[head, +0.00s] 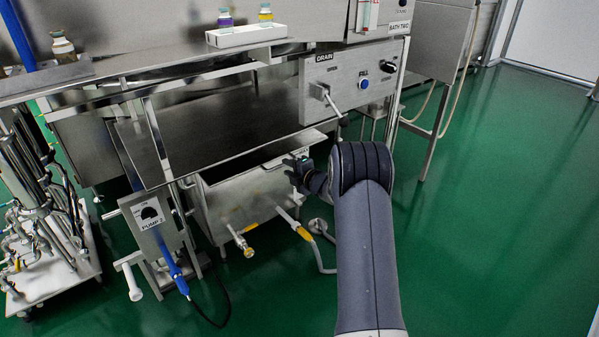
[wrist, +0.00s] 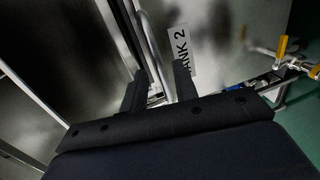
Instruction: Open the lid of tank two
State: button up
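Tank two (head: 245,200) is a steel box under the bench. My gripper (head: 297,165) is at the lid's front right edge. In the wrist view a label reading "TANK 2" (wrist: 181,48) is just beyond my gripper (wrist: 160,90). A curved metal handle bar (wrist: 155,50) runs between the two dark fingers, which stand apart with space around the bar. Whether either finger touches the bar cannot be told. My palm hides the near part of the tank.
Yellow-handled valves (head: 246,246) and hoses stick out at the tank's front. The drain panel (head: 350,80) with its lever hangs above right. A pump box (head: 150,215) stands left, beside a pipe cart (head: 45,220). Green floor is clear on the right.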

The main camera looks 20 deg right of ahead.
aim_at(283, 165)
jog(key=p+v, duration=0.1)
jog(key=v, duration=0.5)
jog(key=shift+s, duration=0.3)
jog(key=shift+d, duration=0.1)
jog(key=b+x, duration=0.2)
jog(key=x, duration=0.8)
jog(key=shift+w, duration=0.4)
jog(key=shift+w+a, duration=0.1)
jog(key=shift+a, duration=0.2)
jog(key=shift+w, duration=0.1)
jog(key=shift+d, duration=0.1)
